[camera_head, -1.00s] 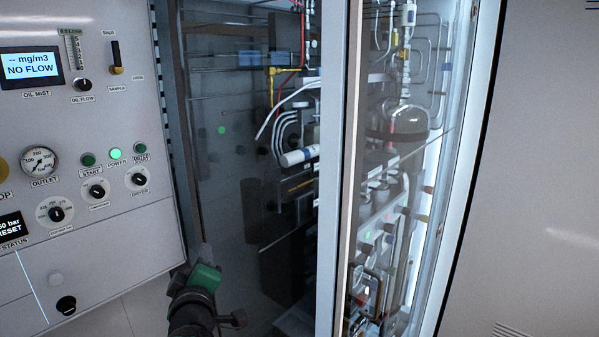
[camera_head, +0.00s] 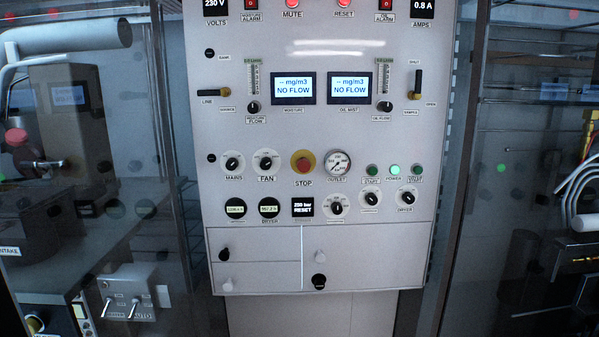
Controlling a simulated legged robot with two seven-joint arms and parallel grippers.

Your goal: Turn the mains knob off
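The mains knob (camera_head: 233,163) is a small black rotary knob on a white round dial, above the label MAINS on the left of the white control panel (camera_head: 400,130). A pale mark shows on it, but its exact setting is too small to read. Nothing touches it or covers it. Neither of my grippers shows in the head view.
The similar fan knob (camera_head: 266,162) sits just right of it, followed by the red stop button (camera_head: 303,164) and the outlet gauge (camera_head: 337,163). Glass-fronted machinery bays flank the panel.

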